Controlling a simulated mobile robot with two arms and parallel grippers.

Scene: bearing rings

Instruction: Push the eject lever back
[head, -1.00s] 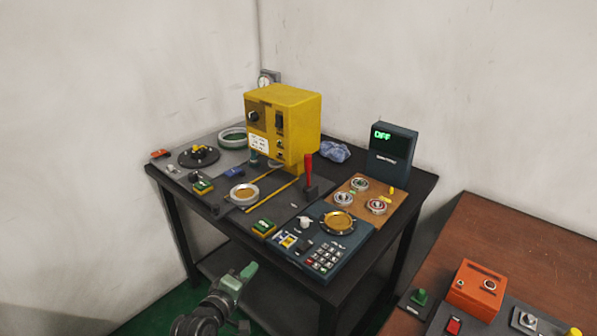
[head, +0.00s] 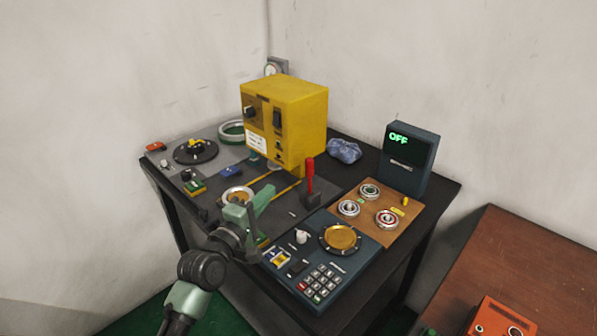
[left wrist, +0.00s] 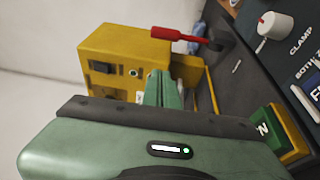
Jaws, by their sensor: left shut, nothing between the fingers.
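The eject lever (head: 310,176) has a red handle on a dark base and stands upright on the dark table, just right of the yellow machine. In the left wrist view the red lever (left wrist: 178,34) shows at the top, with its base to the right. My left gripper (head: 266,197) is over the front of the table, left of the lever and apart from it. Its green fingers (left wrist: 164,88) are shut and empty, pointing toward the yellow machine in the left wrist view. My right gripper is in neither view.
The yellow machine (head: 290,115) stands behind. A round metal ring (head: 237,195) lies near my left gripper. A blue keypad panel (head: 330,265), a brown board with bearing rings (head: 408,210) and a display reading OFF (head: 408,160) are to the right. A blue cloth (head: 345,150) lies behind the lever.

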